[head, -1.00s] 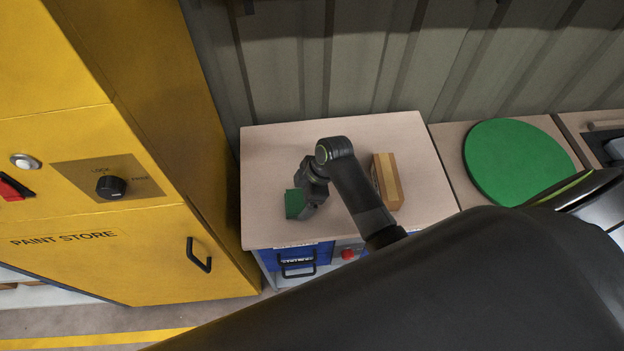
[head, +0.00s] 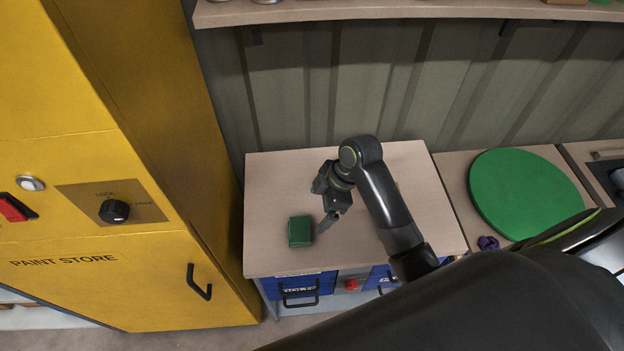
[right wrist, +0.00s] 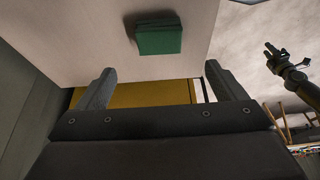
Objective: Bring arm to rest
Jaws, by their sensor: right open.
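My right gripper (head: 333,221) is above the light bench top (head: 275,185), just right of a small green block (head: 300,231). In the right wrist view its two fingers (right wrist: 153,88) are spread apart with nothing between them. The green block (right wrist: 159,38) lies on the bench beyond the fingertips there, apart from them. My right arm reaches in from the lower right of the head view. My left gripper is not in the head view; an arm with a gripper (right wrist: 277,55) shows at the right of the right wrist view, its jaw state too small to tell.
A yellow paint store cabinet (head: 90,180) stands left of the bench. A green disc (head: 525,190) lies on the bench to the right, with a small purple thing (head: 488,243) near it. A shelf (head: 400,12) runs along the wall above.

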